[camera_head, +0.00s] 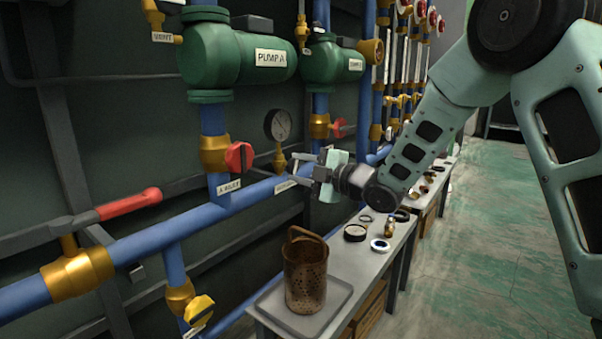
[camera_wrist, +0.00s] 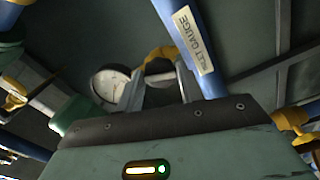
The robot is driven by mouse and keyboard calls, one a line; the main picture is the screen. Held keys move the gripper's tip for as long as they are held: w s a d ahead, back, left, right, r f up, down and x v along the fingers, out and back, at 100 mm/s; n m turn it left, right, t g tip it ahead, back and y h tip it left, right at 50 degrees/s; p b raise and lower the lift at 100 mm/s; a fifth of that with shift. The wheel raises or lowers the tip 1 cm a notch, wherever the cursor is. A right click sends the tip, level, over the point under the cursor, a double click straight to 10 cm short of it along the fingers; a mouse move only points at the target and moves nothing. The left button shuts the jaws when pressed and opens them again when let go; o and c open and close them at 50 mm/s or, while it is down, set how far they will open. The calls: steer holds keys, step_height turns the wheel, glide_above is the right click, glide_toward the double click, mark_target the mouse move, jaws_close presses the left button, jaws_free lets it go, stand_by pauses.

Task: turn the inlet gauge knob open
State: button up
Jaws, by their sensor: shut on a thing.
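The round white-faced gauge (camera_head: 278,124) stands on a brass fitting (camera_head: 279,158) on the blue pipe; the gauge also shows in the wrist view (camera_wrist: 110,84). In the wrist view a label (camera_wrist: 194,40) ending in "GAUGE" is on the blue pipe. My gripper (camera_head: 293,168) is at the brass fitting below the gauge. In the wrist view its fingers are shut on a small grey knob (camera_wrist: 160,76) beside the brass fitting (camera_wrist: 160,56). The fingers hide part of the knob, and its turn angle cannot be told.
A red valve knob (camera_head: 239,157) is just left of my gripper, and a red lever (camera_head: 130,204) further left. Green pumps (camera_head: 232,55) hang above. A bench below holds a rusty perforated basket (camera_head: 305,275) on a tray (camera_head: 271,302). The floor at right is clear.

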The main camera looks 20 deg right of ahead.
steer(key=shift+d+n+b, duration=0.1)
steer(key=shift+n+b, duration=1.4)
steer(key=shift+b, duration=0.45)
steer(key=o, duration=1)
steer(key=shift+r, duration=0.1)
steer(key=shift+c, duration=0.2)
steer(key=v, duration=0.7)
steer(key=shift+b, duration=0.45)
